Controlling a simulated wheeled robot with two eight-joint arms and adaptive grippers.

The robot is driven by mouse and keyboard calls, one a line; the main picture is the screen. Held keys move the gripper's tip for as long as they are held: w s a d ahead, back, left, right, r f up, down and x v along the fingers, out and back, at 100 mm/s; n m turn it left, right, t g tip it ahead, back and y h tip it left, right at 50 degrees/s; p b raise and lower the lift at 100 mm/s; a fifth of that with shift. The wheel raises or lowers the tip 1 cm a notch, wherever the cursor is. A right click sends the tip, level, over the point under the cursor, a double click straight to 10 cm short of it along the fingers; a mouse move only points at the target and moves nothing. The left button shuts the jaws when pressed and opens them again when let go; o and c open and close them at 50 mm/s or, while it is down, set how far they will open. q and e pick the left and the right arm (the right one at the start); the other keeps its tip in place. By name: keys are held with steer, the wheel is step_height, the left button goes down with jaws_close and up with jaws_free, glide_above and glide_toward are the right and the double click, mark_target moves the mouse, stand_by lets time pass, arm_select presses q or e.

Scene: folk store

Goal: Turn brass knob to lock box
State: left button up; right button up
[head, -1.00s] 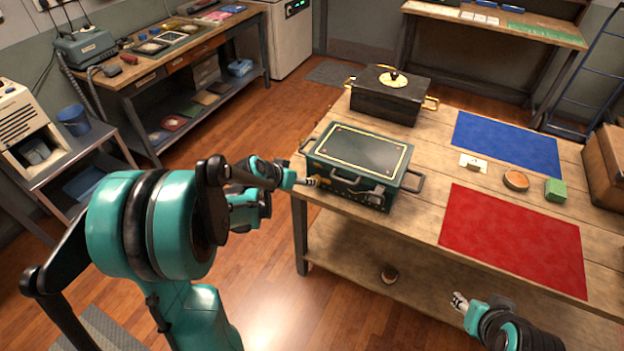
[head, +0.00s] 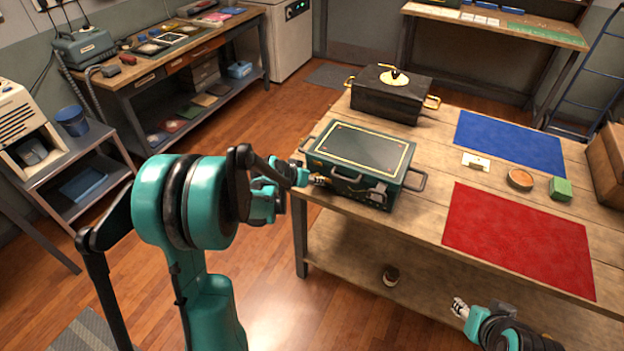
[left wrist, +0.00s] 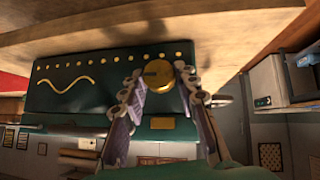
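The dark green box (head: 358,150) with gold trim stands on the near left part of the wooden table, lid down. In the left wrist view its front (left wrist: 70,85) appears upside down, with gold studs and a wavy gold line. The round brass knob (left wrist: 159,75) sits on that front. My left gripper (head: 320,180) is at the box's front left; in the left wrist view its fingers (left wrist: 161,82) stand apart on both sides of the knob. Contact is unclear. My right gripper (head: 460,308) is in front of the table, away from the box; its finger gap is too small to judge.
A black box (head: 388,100) with gold handles stands behind the green box. A blue mat (head: 510,143), a red mat (head: 520,240), a small white card (head: 476,161), a round tin (head: 520,180) and a green block (head: 561,188) lie to the right. A shelf (head: 350,245) runs below the tabletop.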

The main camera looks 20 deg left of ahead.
arm_select(q)
steer(key=shift+c, duration=1.2)
steer(key=shift+a, duration=0.1)
steer(key=h, duration=0.1)
steer(key=n+h+b, duration=0.2)
steer(key=shift+a+f+h, duration=0.25)
steer(key=shift+h, duration=0.15)
steer(key=h, duration=0.1)
steer(key=n+h+b, duration=0.1)
steer(key=shift+a+f+n+t+h, duration=0.1)
steer(key=shift+a+n+t+h, duration=0.1)
steer(key=shift+n+t+h, duration=0.15)
steer(key=n+t+h, duration=0.1)
steer(key=n+h, duration=0.1)
steer(key=h, duration=0.1)
steer(key=shift+f, duration=0.2)
steer(key=shift+f+n+t+h, duration=0.15)
steer(key=shift+n+t+h, duration=0.6)
steer(key=shift+n, duration=0.25)
steer(key=shift+f+n+t+h, duration=0.1)
steer(key=shift+n+t+h, duration=0.55)
steer(key=shift+n, duration=0.3)
